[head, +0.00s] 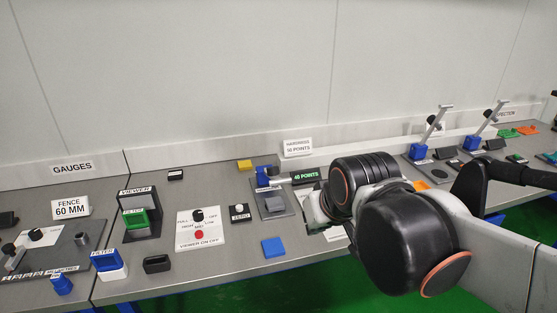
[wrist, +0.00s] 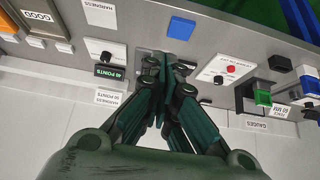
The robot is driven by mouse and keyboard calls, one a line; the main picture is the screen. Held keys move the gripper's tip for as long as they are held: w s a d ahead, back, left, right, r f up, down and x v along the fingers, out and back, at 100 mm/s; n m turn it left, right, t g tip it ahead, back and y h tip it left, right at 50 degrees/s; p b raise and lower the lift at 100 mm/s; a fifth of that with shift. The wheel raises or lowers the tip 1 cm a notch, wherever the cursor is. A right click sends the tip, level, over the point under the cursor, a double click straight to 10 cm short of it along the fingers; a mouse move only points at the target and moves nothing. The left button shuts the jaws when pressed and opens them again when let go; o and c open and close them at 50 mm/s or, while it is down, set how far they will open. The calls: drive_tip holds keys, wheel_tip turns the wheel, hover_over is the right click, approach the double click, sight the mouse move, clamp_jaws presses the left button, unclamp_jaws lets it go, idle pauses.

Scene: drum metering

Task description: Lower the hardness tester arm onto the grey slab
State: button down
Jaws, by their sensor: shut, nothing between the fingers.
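The hardness tester stands mid-bench in the head view, with a blue block (head: 262,178) at the back of its dark plate (head: 271,214). The grey slab (head: 274,204) lies on this plate. A pale bar, seemingly the tester arm (head: 281,181), runs right from the blue block, low and nearly level; whether it touches the slab I cannot tell. In the wrist view my gripper (wrist: 160,64) is shut and empty, its fingertips in front of the tester and hiding most of it. In the head view I cannot make out the fingers clearly.
A "40 POINTS" display (head: 306,176) stands right of the tester. A blue pad (head: 273,247) lies in front, and a viewer switch panel (head: 203,229) to the left. Further right, two similar testers have raised arms (head: 438,121). My arm covers the bench right of the tester.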

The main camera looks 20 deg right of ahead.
drive_tip(key=w+r+p, duration=0.8)
drive_tip(key=w+p, duration=0.1)
drive_tip(key=w, duration=0.3)
drive_tip(key=p, duration=0.6)
hover_over(280, 179)
drive_tip(key=shift+g, duration=0.3)
wheel_tip(280, 179, down, 7)
drive_tip(key=shift+a+r, duration=0.15)
drive_tip(key=shift+r, duration=0.05)
wheel_tip(280, 179, down, 2)
drive_tip(key=shift+s+f+b, duration=0.1)
drive_tip(key=shift+f+b, duration=0.15)
drive_tip(key=shift+b, duration=0.1)
drive_tip(key=shift+s+f, duration=0.25)
drive_tip(key=shift+f, duration=0.6)
